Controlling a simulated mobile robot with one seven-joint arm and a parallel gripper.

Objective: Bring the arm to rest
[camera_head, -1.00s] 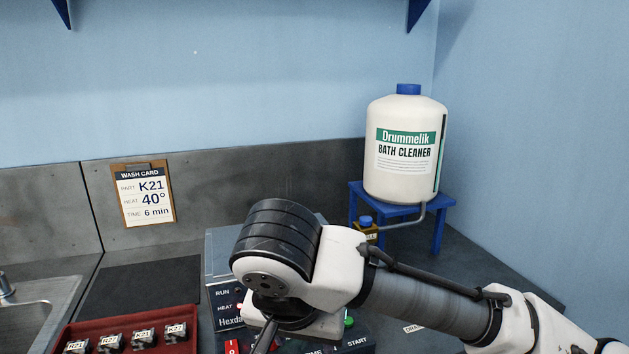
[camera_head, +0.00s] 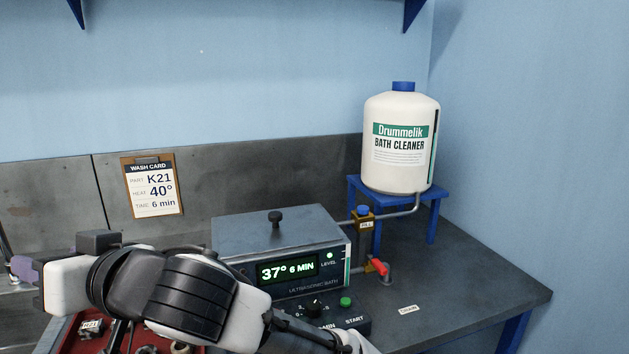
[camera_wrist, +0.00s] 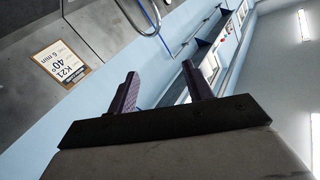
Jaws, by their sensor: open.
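In the head view one purple fingertip of my gripper (camera_head: 24,270) shows at the far left edge, above the sink side of the bench. My arm lies folded low across the front left of that view. It hides part of the red tray and the lower left of the ultrasonic bath (camera_head: 275,238). The bath's lid is on, and its display reads 37° and 6 MIN. The LEVEL light glows.
A red tray (camera_head: 62,335) with several small parts is beneath my arm. A white Bath Cleaner jug (camera_head: 400,160) stands on a blue stand (camera_head: 432,207) at the right. A wash card (camera_head: 153,187) hangs on the backsplash. The right bench is clear around a DRAIN label (camera_head: 409,310).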

